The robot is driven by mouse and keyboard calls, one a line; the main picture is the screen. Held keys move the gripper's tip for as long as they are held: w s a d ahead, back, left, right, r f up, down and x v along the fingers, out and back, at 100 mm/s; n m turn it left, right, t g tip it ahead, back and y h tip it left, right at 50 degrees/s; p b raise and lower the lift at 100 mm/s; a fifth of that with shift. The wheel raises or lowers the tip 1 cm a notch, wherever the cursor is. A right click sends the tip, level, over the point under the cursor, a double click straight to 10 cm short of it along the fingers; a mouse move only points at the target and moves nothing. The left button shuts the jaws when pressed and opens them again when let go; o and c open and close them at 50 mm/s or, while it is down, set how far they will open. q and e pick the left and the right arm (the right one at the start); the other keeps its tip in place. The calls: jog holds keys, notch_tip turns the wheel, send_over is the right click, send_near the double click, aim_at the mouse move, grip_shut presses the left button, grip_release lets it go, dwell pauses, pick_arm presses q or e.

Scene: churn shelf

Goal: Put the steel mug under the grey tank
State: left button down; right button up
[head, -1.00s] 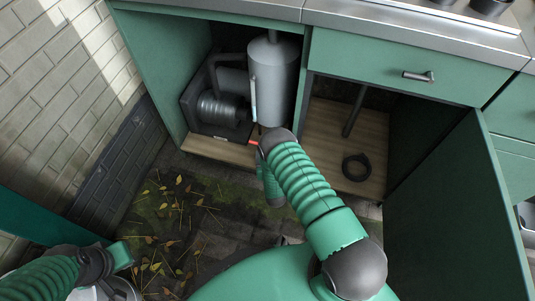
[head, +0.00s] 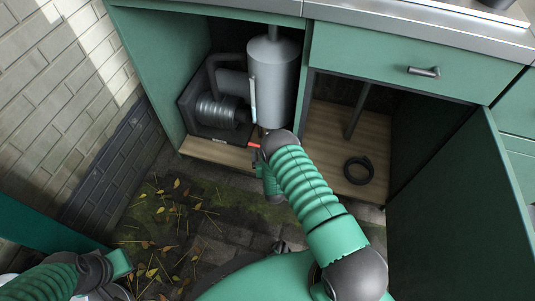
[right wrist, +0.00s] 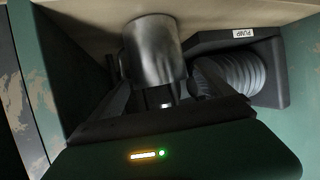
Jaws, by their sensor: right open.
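The grey tank (head: 272,85) stands upright in the left bay of the open green cabinet. A steel mug (right wrist: 152,45) shows in the right wrist view, against the pale shelf; it is hidden behind my arm in the head view. My right gripper (right wrist: 158,88) has its dark fingers apart, one on each side of the mug. I cannot tell whether they touch it.
A pump with ribbed grey bellows (head: 217,112) sits left of the tank; its label (right wrist: 243,33) shows in the right wrist view. An open door (head: 455,215) stands at the right. Leaves lie on the floor.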

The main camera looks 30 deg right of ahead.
jog(key=shift+r, duration=0.2)
jog(key=p+v, duration=0.7)
jog(key=v, duration=0.5)
jog(key=w+a+r+n+g+y, duration=0.1)
jog(key=w+a+r+g+y, duration=0.2)
jog(key=r, duration=0.5)
jog(key=w+a+r+n+g+y, duration=0.1)
jog(key=w+a+r, duration=0.1)
jog(key=a+r, duration=0.45)
jog(key=s+a+r+n+g+y, duration=0.2)
jog(key=s+r+g, duration=0.3)
jog(key=s+r, duration=1)
jog(key=s+n, duration=0.1)
jog(key=s, duration=0.3)
jog(key=shift+a, duration=0.4)
